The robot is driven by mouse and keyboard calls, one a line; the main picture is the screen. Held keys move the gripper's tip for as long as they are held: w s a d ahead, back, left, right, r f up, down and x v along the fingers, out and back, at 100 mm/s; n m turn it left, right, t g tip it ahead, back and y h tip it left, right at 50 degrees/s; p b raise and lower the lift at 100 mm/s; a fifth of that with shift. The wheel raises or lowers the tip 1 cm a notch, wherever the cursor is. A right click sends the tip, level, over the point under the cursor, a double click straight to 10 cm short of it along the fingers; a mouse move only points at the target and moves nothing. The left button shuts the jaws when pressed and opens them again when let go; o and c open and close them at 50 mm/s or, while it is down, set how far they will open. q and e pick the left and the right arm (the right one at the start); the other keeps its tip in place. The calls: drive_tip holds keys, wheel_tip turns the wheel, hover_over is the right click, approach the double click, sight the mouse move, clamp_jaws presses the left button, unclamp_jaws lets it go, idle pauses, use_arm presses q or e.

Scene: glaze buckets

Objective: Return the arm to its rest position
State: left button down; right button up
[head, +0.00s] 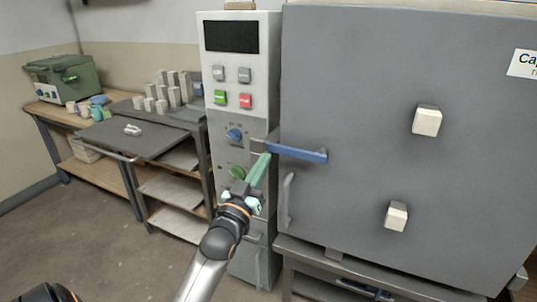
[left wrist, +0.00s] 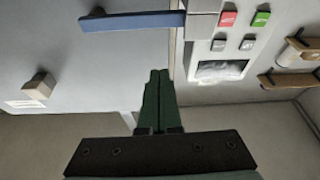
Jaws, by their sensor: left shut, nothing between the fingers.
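My left arm reaches in from the bottom of the head view. Its left gripper (head: 265,158) has green fingers that are shut together with nothing between them. The fingertips are close to the blue latch handle (head: 298,153) on the grey kiln door (head: 350,100); I cannot tell whether they touch it. In the left wrist view the shut fingers (left wrist: 159,75) point toward the kiln, and the blue handle (left wrist: 132,21) lies beyond them to the upper left. The kiln door looks closed. My right gripper is not in view.
A control panel (head: 233,120) with colored buttons and a blue knob stands left of the door. A grey vertical handle (head: 287,200) is on the door. A shelf cart (head: 150,140) with grey blocks and a wooden table (head: 50,112) stand at left. The floor at lower left is open.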

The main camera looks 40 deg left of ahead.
use_arm(q)
drive_tip(key=shift+s, duration=0.2)
drive_tip(key=shift+d+f, duration=0.1)
idle(0.4)
drive_tip(key=s+d+f+m+g+h+p, duration=0.25)
drive_tip(key=d+f, duration=0.35)
drive_tip(key=f, duration=0.3)
drive_tip(key=s+d+f+m+g+h+p, duration=0.1)
drive_tip(key=s+d+f+g+h+p, duration=0.15)
drive_tip(key=d+f, duration=0.45)
drive_tip(key=s+d+f+m+g+h+p, duration=0.1)
drive_tip(key=s+d+f+g, duration=0.2)
drive_tip(key=s+f, duration=0.4)
drive_tip(key=s+d+f+m+g+h+p, duration=0.1)
drive_tip(key=s+d+f+g, duration=0.2)
drive_tip(key=s+d+f, duration=0.3)
drive_tip(key=s+f, duration=0.1)
drive_tip(key=s, duration=0.3)
drive_tip(key=shift+d+f+g+h, duration=0.15)
drive_tip(key=shift+f+g+h, duration=0.15)
drive_tip(key=shift+f+g, duration=0.1)
